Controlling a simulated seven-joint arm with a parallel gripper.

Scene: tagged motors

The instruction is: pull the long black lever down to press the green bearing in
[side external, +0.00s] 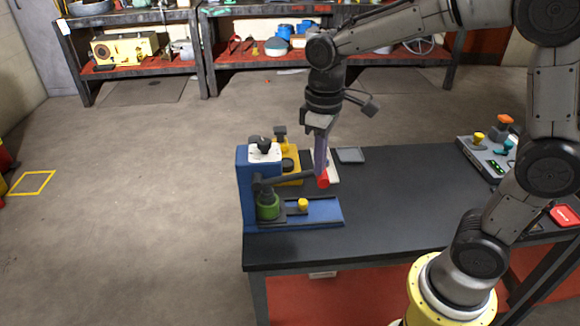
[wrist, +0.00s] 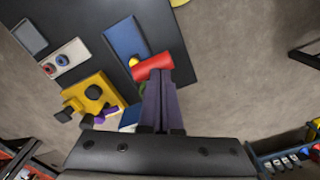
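A blue press (side external: 244,190) stands at the table's left end. Its long black lever (side external: 290,180) reaches right, nearly level, and ends in a red grip (side external: 323,180). The red grip also shows in the wrist view (wrist: 152,67). A green cylinder (side external: 268,207), apparently the bearing, sits low at the press under the lever's pivot end. My gripper (side external: 321,168) points down at the red grip, its fingers side by side with no clear gap. In the wrist view the fingertips (wrist: 164,82) meet the grip's near edge; I cannot tell whether they touch it.
A small yellow piece (side external: 303,204) sits on the blue base right of the green cylinder. A yellow device (side external: 289,163) stands behind the press. A grey tray (side external: 350,155) lies behind right. The middle of the black table (side external: 400,195) is clear; a grey panel (side external: 488,155) stands at right.

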